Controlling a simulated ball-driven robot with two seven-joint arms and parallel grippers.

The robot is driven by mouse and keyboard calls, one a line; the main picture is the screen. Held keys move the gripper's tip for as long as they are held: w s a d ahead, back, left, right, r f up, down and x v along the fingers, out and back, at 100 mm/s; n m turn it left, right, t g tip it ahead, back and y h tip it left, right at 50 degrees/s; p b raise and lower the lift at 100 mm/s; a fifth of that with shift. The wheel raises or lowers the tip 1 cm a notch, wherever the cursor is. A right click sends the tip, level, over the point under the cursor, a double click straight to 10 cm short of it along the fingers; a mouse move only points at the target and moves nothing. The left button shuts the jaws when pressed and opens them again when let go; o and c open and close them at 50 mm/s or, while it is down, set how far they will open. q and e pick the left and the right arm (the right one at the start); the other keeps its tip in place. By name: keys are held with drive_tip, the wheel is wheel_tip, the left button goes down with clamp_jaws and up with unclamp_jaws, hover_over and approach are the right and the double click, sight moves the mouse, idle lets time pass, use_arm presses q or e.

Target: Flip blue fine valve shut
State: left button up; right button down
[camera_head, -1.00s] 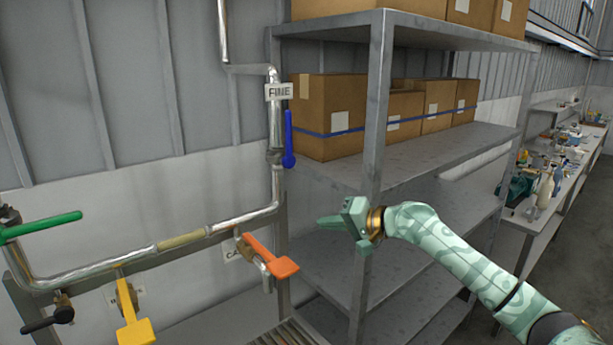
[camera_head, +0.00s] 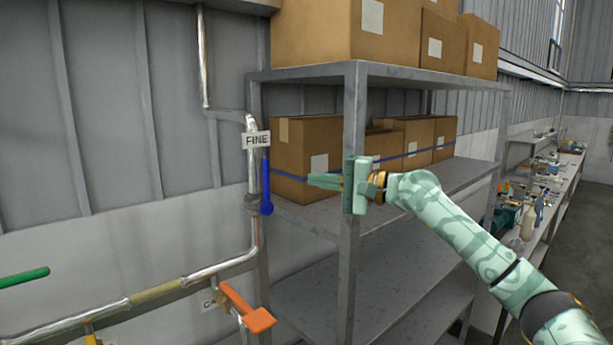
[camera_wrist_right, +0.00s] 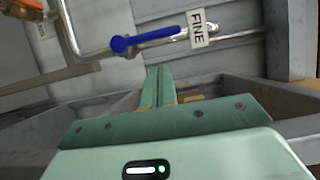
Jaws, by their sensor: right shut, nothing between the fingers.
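The blue valve handle (camera_head: 267,187) sits on the vertical silver pipe (camera_head: 251,165), just below the white FINE label (camera_head: 257,140). The handle runs upright along the pipe in the head view. In the right wrist view the blue handle (camera_wrist_right: 145,38) shows beyond my fingertips, with the FINE label (camera_wrist_right: 198,28) at its right. My right gripper (camera_head: 318,181) is shut and empty, pointing left toward the handle, with a clear gap between them. It also shows in the right wrist view (camera_wrist_right: 158,72). My left gripper is not in view.
A grey metal shelf (camera_head: 352,75) with cardboard boxes (camera_head: 318,140) stands behind and beside my right gripper; its front post is close to the gripper. An orange handle (camera_head: 247,308) is below, a green handle (camera_head: 22,277) at the left. Space left of the pipe is open.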

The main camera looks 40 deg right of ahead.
sight(266, 182)
drive_tip(key=p+x, duration=0.3)
drive_tip(key=x, duration=0.6)
drive_tip(key=shift+s, duration=0.1)
drive_tip(key=shift+a+r+p, duration=0.1)
drive_tip(key=shift+p, duration=0.25)
